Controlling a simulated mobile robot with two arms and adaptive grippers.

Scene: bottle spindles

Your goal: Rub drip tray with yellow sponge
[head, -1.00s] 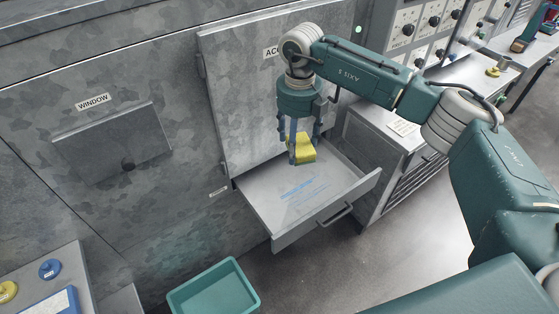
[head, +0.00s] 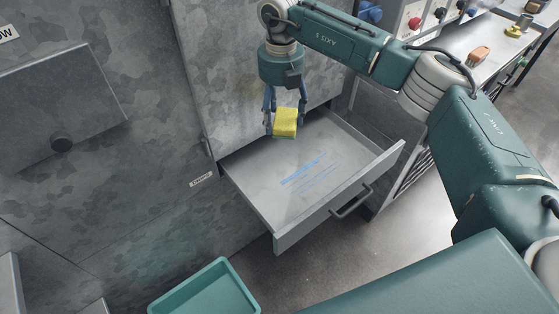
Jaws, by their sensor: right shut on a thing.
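The yellow sponge (head: 285,122) is held in my right gripper (head: 284,130), whose fingers are shut on it. The gripper points down over the back part of the open drip tray (head: 345,188), a grey drawer with a handle on its front. Blue streaks (head: 303,173) mark the tray floor, in front of and to the right of the sponge. Whether the sponge touches the tray cannot be told. My left gripper is out of the picture.
A green bin (head: 205,290) stands on the floor in front of the machine. A bench (head: 490,55) with a brush (head: 480,54) is at upper right.

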